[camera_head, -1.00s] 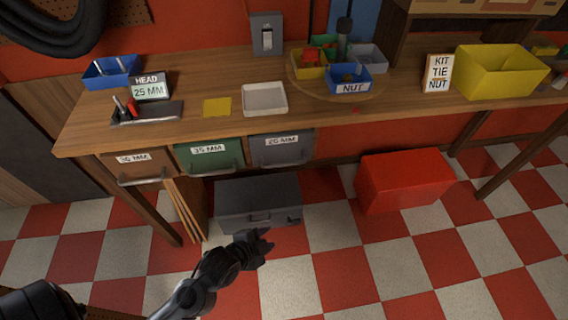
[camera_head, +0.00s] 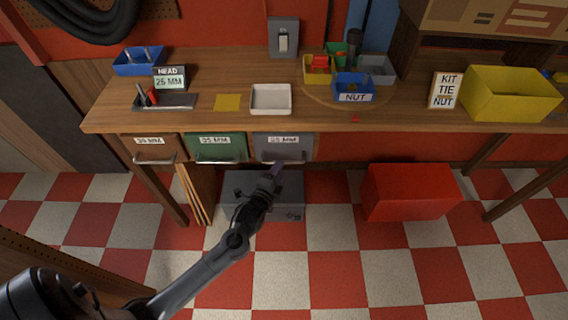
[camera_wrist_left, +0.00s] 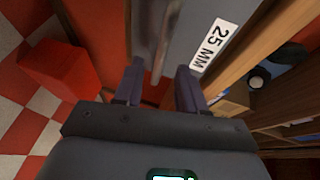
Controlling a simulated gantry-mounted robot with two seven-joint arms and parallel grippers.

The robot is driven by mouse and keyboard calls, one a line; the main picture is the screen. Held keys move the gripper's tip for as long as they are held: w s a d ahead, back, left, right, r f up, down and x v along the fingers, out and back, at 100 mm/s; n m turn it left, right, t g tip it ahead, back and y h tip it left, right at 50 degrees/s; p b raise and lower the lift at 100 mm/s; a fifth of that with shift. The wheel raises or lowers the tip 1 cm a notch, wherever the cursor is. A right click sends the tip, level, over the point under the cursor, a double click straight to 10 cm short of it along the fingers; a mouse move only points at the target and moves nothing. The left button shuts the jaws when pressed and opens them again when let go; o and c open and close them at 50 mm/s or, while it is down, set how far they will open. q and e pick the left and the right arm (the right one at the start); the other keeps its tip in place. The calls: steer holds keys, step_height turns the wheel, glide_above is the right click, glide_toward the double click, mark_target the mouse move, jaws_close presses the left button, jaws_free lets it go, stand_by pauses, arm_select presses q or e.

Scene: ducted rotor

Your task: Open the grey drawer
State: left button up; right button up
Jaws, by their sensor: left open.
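The grey drawer (camera_head: 284,147) sits shut under the bench top, to the right of the green drawer. It bears a "25 MM" label and a metal bar handle along its lower front. My left gripper (camera_head: 273,172) is just below and in front of this handle. In the left wrist view the drawer front (camera_wrist_left: 185,40) fills the upper middle, and its handle (camera_wrist_left: 163,45) points down between the two open fingers (camera_wrist_left: 158,88). I cannot tell whether the fingers touch the handle. My right gripper does not show.
The brown drawer (camera_head: 152,148) and green drawer (camera_head: 216,147) are left of the grey one. A grey toolbox (camera_head: 290,190) stands on the floor behind my left arm. A red box (camera_head: 410,192) stands on the floor to the right. Bench top (camera_head: 225,122) overhangs the drawers.

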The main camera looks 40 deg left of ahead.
arm_select(q)
steer(key=b+x, duration=0.1)
steer(key=x, duration=0.3)
steer(key=shift+w+a, duration=0.2)
steer(key=shift+a, duration=0.05)
steer(key=shift+w+f, duration=0.1)
steer(key=shift+w, duration=0.35)
jaws_close()
